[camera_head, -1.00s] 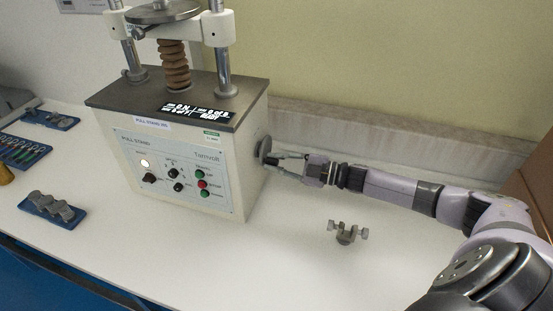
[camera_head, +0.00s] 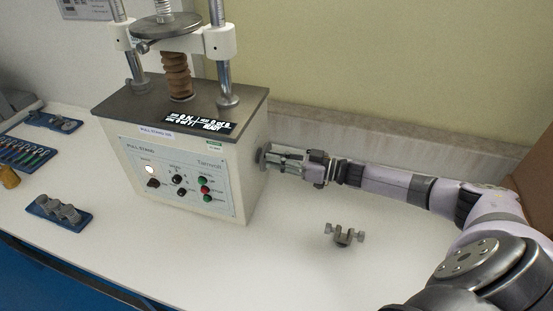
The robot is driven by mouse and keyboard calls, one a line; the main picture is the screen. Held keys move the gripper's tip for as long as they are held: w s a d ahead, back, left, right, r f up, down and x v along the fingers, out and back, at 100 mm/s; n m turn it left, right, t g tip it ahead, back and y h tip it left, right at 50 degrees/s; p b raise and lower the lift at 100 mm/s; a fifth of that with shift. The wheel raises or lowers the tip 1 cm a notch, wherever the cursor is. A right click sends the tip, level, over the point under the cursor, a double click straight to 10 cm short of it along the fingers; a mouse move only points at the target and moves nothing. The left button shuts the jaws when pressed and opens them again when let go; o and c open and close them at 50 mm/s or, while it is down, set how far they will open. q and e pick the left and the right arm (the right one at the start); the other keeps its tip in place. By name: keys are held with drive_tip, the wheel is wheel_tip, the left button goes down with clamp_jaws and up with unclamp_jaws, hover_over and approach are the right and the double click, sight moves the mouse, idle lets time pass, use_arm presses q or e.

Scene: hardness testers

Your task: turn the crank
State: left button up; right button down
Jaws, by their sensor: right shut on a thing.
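The crank (camera_head: 264,155) is a grey part on the right side wall of the cream pull stand (camera_head: 189,181), mostly hidden by the fingers. My right gripper (camera_head: 277,157) reaches in from the right and is shut on the crank, its fingers close to the side wall. My left gripper is not in view.
A small metal clamp (camera_head: 344,235) lies on the white bench (camera_head: 270,270) in front of my right arm. Blue trays (camera_head: 60,212) with metal parts and a tool tray (camera_head: 22,154) lie at the left. A wall stands close behind; the bench's front middle is clear.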

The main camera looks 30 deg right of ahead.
drive_tip(key=m, duration=0.3)
drive_tip(key=d+m, duration=0.1)
drive_tip(key=shift+w+r+m+p, duration=0.3)
drive_tip(key=shift+w+r+p, duration=0.05)
drive_tip(key=shift+w+r, duration=0.05)
drive_tip(key=shift+w+d+m, duration=0.2)
drive_tip(key=shift+m, duration=0.75)
drive_tip(key=shift+w+d+m, duration=0.15)
drive_tip(key=shift+d+m, duration=0.05)
drive_tip(key=shift+m, duration=0.75)
drive_tip(key=c, duration=1.5)
unclamp_jaws()
drive_tip(key=shift+s+d, duration=0.1)
drive_tip(key=shift+d, duration=0.05)
drive_tip(key=v, duration=1.1)
drive_tip(key=shift+s+d, duration=0.2)
drive_tip(key=shift+s, duration=0.1)
